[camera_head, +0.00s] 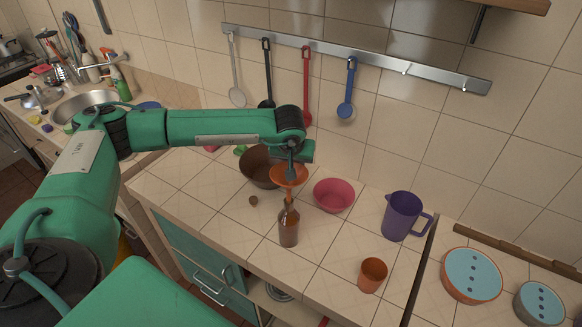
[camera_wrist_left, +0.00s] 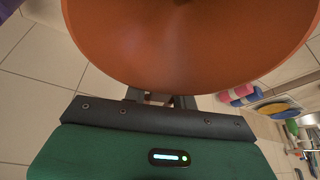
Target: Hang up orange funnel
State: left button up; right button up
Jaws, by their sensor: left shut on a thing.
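The orange funnel (camera_head: 289,174) is held by my left gripper (camera_head: 291,160) above the counter, wide mouth up. Its spout points down at the neck of a brown bottle (camera_head: 288,226); whether the tip is still inside the neck I cannot tell. In the left wrist view the funnel (camera_wrist_left: 190,45) fills the top, and the fingers (camera_wrist_left: 160,98) meet its near edge. A metal rail (camera_head: 350,56) on the tiled wall carries several hanging ladles and spoons, with bare hooks (camera_head: 407,69) towards its right end. My right gripper is not in view.
A brown bowl (camera_head: 257,168) and a pink bowl (camera_head: 333,195) stand behind the bottle. A purple pitcher (camera_head: 402,216) and an orange cup (camera_head: 372,275) stand to the right. A small brown cork-like piece (camera_head: 253,200) lies left of the bottle. A shelf (camera_head: 500,5) overhangs at upper right.

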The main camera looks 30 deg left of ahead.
pick_arm(q)
notch_tip(320, 180, down, 5)
jog(key=shift+b, duration=0.85)
jog(key=shift+s+f+b, duration=0.1)
jog(key=shift+f+b, duration=0.1)
jog(key=shift+b, duration=0.1)
jog(key=o, duration=1.1)
jog(key=shift+c, duration=0.2)
